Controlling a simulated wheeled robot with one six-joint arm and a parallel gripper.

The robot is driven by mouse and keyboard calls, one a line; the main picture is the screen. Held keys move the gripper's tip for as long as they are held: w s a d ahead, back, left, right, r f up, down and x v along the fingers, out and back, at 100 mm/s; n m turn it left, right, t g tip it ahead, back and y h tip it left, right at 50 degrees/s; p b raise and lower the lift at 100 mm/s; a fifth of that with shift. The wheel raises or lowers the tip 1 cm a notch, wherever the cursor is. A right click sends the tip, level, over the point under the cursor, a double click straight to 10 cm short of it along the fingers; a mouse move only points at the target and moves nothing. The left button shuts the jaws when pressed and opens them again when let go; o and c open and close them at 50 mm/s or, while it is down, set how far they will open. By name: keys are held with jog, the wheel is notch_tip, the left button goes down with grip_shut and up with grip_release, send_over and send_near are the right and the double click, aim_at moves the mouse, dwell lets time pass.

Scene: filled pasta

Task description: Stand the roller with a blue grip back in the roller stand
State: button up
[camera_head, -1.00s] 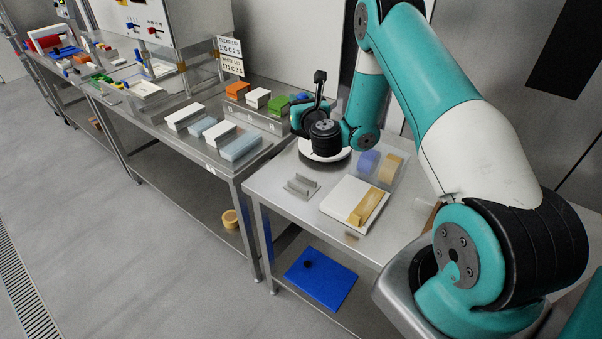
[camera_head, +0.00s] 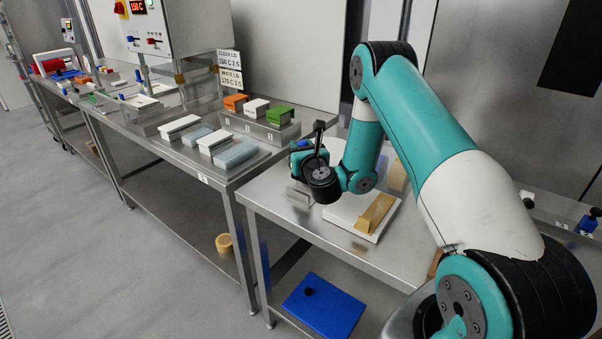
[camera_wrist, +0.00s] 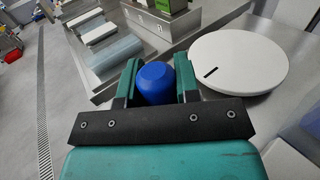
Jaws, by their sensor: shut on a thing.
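The roller's blue grip (camera_wrist: 155,84) is between the two teal fingers of my gripper (camera_wrist: 157,70) in the wrist view. The rest of the roller is hidden there. In the head view my gripper (camera_head: 302,160) is shut, with a bit of blue at its top. It is above the near table, close to a small grey metal holder (camera_head: 298,196) with upright walls, which looks like the roller stand. My wrist covers part of this holder, and I cannot tell the gap between it and the roller.
A white board (camera_head: 342,209) bears a yellowish block (camera_head: 375,211). A white round disc (camera_wrist: 240,55) lies right of my gripper in the wrist view. The left bench holds several lidded boxes and a sign (camera_head: 230,69). A blue board (camera_head: 325,303) lies on the lower shelf.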

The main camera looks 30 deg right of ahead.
jog(key=shift+f+b, duration=2)
jog(key=shift+f, duration=0.1)
jog(key=shift+f+b, duration=0.3)
jog(key=o, duration=0.9)
jog(key=shift+r, duration=0.1)
jog(key=shift+o, duration=0.2)
jog(key=shift+a+r, duration=0.1)
jog(key=shift+r, duration=0.05)
